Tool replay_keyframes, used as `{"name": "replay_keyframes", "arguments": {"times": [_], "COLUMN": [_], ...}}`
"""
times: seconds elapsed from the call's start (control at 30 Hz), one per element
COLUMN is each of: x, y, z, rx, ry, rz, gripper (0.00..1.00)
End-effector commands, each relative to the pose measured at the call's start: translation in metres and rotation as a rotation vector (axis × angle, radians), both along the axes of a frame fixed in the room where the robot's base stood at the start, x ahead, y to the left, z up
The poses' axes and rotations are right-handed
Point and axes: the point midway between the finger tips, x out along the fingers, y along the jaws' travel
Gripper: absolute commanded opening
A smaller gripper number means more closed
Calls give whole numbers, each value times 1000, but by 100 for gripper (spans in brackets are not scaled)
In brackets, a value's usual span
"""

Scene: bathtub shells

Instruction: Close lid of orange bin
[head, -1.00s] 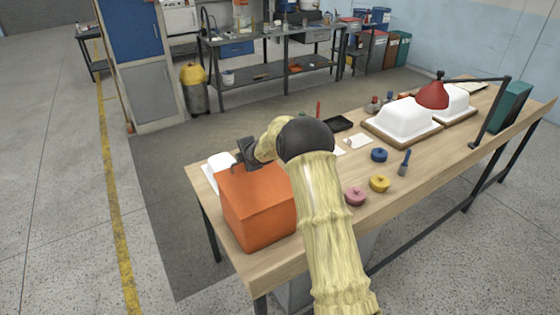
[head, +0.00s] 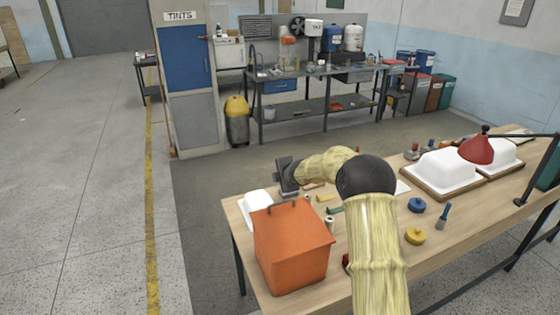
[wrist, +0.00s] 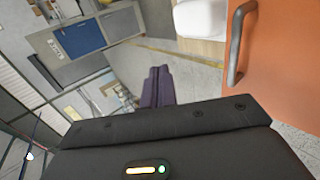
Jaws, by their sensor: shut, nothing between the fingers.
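The orange bin (head: 290,262) stands at the near left end of the wooden workbench. Its orange lid (head: 296,226) looks flat down on the box, with a slightly overhanging edge. A dark handle (head: 283,207) sits at the lid's far side. In the wrist view the orange panel (wrist: 283,70) fills the right side, with its grey bar handle (wrist: 238,45). My gripper (head: 287,178) is beyond and above the bin's far edge, apart from the handle. In the wrist view its dark fingers (wrist: 158,86) are together and empty, to the left of the handle.
A white shell (head: 257,201) lies behind the bin. Small tools, a yellow disc (head: 415,236) and a blue disc (head: 417,205) lie right of my arm. The floor left of the bench is clear.

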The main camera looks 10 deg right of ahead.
Motion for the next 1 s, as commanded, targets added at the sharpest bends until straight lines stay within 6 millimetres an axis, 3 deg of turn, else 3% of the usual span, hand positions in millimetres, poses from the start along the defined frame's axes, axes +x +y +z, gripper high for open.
{"name": "replay_keyframes", "arguments": {"times": [0.2,0.4,0.83,1.0], "x": [4,6,5,-20], "y": [3,0,0,9], "z": [32,50,53,52], "rx": [2,1,3,46], "ry": [-2,-1,4,71], "rz": [2,-3,-7,-53], "gripper": [0,0,0,0]}}
